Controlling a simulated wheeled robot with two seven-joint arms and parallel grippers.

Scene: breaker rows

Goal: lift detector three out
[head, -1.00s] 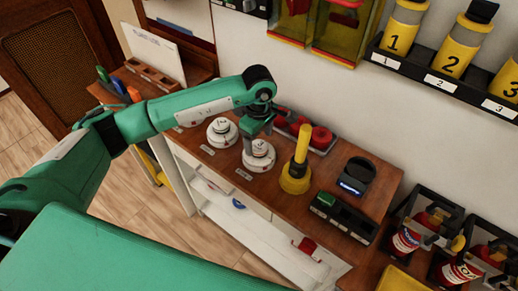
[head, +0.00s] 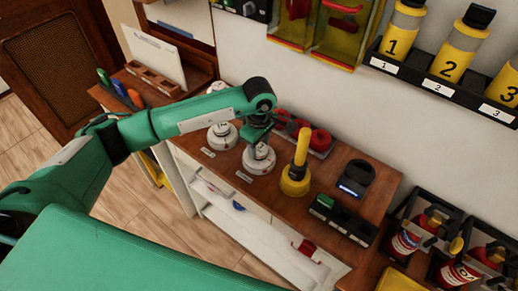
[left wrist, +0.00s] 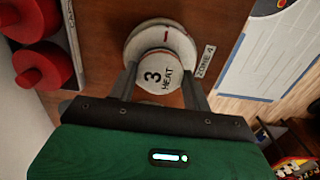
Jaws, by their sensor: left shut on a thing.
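Detector three (left wrist: 162,68) is a small white round unit marked "3 HEAT". In the left wrist view it sits over a wider white round base (left wrist: 136,45) with a red mark. In the head view (head: 259,160) it stands on the brown counter (head: 222,168), its top mostly covered by my gripper. My left gripper (head: 258,140) points down over it, shut on it, with one finger on each side in the left wrist view (left wrist: 165,85). Whether it is clear of its base cannot be told. My right gripper is not in view.
Another white detector (head: 222,136) stands to the left. Red domed units (head: 320,139) lie close behind. A yellow upright tool (head: 298,170) and a black device (head: 355,177) stand to the right. A "ZONE 4" label (left wrist: 206,58) lies beside the base.

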